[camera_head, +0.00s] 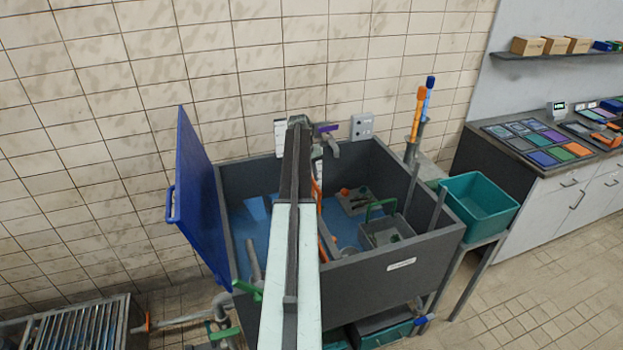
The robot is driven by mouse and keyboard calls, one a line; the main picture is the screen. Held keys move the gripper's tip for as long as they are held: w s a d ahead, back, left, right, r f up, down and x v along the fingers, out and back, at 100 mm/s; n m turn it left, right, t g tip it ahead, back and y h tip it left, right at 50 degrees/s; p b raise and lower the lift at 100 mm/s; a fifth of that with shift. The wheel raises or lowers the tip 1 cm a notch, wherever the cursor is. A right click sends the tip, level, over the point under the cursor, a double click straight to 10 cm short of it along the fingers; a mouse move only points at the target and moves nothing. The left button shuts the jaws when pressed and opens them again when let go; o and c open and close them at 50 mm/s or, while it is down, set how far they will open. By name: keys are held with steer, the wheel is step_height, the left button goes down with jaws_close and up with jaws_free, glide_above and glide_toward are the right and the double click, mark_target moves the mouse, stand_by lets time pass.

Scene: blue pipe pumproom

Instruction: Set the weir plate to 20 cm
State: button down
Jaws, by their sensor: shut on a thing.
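My arm reaches from the bottom middle over a dark grey tank (388,280) to its back wall. My gripper (301,122) is at the arm's far end, at the height of the tank's back rim. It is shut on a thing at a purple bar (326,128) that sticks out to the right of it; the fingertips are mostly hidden. A pale upright strip (318,166), possibly a scale, shows just below the bar. The weir plate itself is not clearly seen behind my arm, and no reading can be made out.
A blue lid (196,195) stands open at the tank's left. Blue water (246,225), an orange bar and a small grey box (385,232) show inside. A grey spout (331,150) is close right of my gripper. A teal bin (478,207) stands right of the tank.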

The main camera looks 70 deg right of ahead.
steer(key=c, duration=1.4)
jaws_free()
steer(key=shift+s, duration=0.1)
steer(key=shift+o, duration=0.2)
steer(key=shift+r, duration=0.1)
step_height(320, 180, up, 8)
steer(key=w+p, duration=0.1)
steer(key=p, duration=0.6)
steer(key=shift+a+f+p, duration=0.2)
steer(key=shift+a+p, duration=0.1)
steer(key=shift+a, duration=0.15)
steer(key=shift+w, duration=0.1)
